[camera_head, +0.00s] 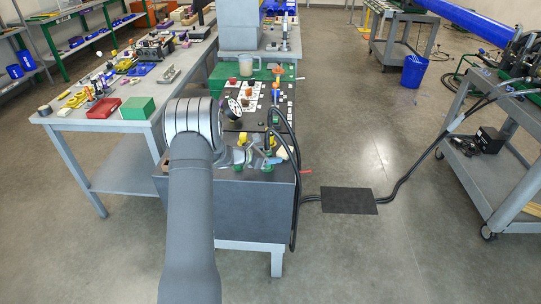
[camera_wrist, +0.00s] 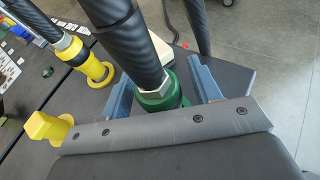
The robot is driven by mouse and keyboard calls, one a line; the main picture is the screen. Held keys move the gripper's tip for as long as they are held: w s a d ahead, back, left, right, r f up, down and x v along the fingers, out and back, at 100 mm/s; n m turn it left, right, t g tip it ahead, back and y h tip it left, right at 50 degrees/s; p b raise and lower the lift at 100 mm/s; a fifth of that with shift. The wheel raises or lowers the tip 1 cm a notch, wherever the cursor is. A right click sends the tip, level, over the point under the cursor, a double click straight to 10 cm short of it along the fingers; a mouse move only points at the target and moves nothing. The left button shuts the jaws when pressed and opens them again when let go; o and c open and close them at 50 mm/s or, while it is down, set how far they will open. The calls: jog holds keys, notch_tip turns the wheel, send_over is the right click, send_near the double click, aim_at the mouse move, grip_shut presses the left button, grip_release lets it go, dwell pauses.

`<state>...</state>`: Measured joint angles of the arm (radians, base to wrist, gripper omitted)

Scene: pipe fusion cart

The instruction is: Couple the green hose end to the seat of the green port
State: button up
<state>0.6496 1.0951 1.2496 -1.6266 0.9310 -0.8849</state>
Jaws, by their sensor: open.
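The green hose end (camera_wrist: 157,97) is a green collar with a metal nut below a thick black ribbed hose in the wrist view. It stands between the two blue-grey fingers of my gripper (camera_wrist: 161,72). The fingers are open, with a gap on the right side; contact on the left is unclear. In the head view, my gripper (camera_head: 253,157) is over the near end of the dark cart top, among small green and yellow fittings. I cannot tell which of them is the green port, and its seat does not show clearly.
A yellow hose end (camera_wrist: 92,72) and a yellow fitting (camera_wrist: 48,127) are to the left in the wrist view. Black hoses (camera_head: 290,150) loop over the cart's right edge. A gauge (camera_head: 231,108) and a panel with switches lie behind my gripper. A workbench (camera_head: 140,125) adjoins on the left.

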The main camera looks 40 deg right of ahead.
jog(key=v, duration=1.7)
jog(key=shift+a, duration=0.15)
jog(key=shift+w+r, duration=0.1)
jog(key=x, duration=1.7)
jog(key=shift+d, duration=0.2)
jog(key=shift+r, duration=0.1)
